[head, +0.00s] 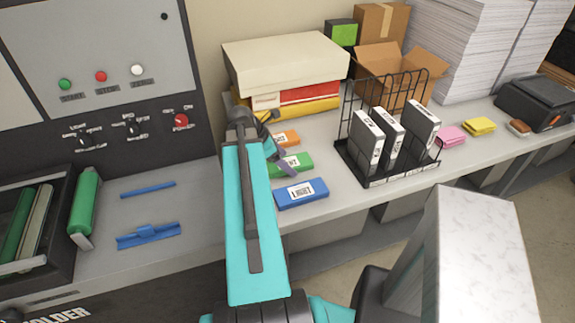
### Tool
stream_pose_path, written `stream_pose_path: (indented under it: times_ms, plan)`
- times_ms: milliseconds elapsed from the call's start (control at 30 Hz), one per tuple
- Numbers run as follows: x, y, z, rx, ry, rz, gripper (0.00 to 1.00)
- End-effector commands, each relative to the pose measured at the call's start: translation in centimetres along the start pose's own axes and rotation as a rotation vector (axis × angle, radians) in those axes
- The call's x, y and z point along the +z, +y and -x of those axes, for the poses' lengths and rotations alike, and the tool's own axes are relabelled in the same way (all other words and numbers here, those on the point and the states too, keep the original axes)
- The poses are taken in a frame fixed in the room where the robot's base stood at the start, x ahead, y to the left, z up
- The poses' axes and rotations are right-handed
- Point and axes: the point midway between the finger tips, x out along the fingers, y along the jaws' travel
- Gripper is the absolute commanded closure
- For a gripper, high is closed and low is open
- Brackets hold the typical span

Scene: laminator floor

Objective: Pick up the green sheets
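The green sheets appear to be the flat green pack (302,160) with a white label, lying on the grey counter between an orange pack and a blue pack. Its left part is hidden behind my arm and gripper. My gripper (283,143) is over the left ends of the orange and green packs at the end of my teal arm. Its two dark fingers look spread apart, with nothing seen held between them. One finger overlaps the green pack in the picture; I cannot tell whether it touches.
The orange pack (287,138) lies behind and the blue pack (301,194) in front. A black wire rack (345,152) with white boxes stands to the right. Stacked boxes (285,62) stand behind. The laminator panel (100,60) and green roller (85,200) are at left.

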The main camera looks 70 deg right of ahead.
Motion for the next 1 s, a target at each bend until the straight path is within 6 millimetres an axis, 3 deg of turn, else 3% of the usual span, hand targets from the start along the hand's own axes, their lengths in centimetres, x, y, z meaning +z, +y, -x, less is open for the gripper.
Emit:
stream_pose_path:
  times_ms: [467, 767, 1000]
  plan:
    - [0.03, -0.01, 0.01, 0.000, 0.000, 0.000, 0.23]
    - [0.03, -0.02, 0.01, 0.000, 0.000, 0.000, 0.73]
    - [0.08, -0.01, 0.04, 0.000, -0.001, -0.001, 0.74]
